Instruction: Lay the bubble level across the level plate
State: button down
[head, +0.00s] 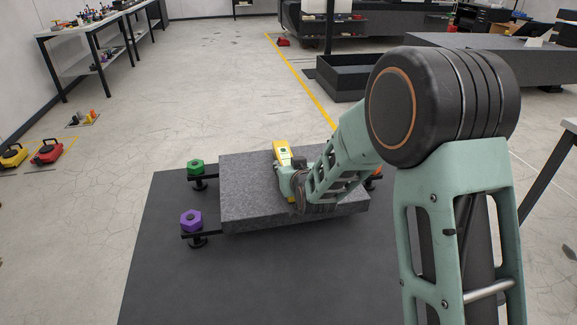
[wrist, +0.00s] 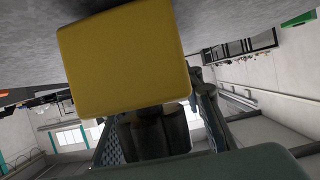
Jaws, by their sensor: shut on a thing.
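The yellow bubble level (head: 282,152) is in my gripper (head: 290,178), over the middle of a grey speckled granite plate (head: 245,192). The gripper is shut on it. In the head view the level's far end shows past the gripper, with a sliver of yellow on the near side. In the wrist view the yellow level (wrist: 125,55) is large and close, with the grey granite surface (wrist: 225,20) beyond it. The gripper and arm hide much of the level and the plate's right part. I cannot tell whether the level touches the plate.
A green hex knob (head: 195,167) and a purple one (head: 191,220) stand on brackets at the plate's left side. An orange part (head: 376,173) shows at its right. The dark mat (head: 270,280) in front is clear. A black tray (head: 345,78) lies behind.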

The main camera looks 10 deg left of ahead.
jog(key=shift+f+b, duration=0.25)
jog(key=shift+b, duration=0.1)
jog(key=c, duration=1.3)
grip_release()
jog(key=shift+o, duration=0.3)
jog(key=shift+f, duration=0.1)
jog(key=shift+s, duration=0.1)
jog(key=v, duration=1.2)
jog(key=shift+r, duration=0.2)
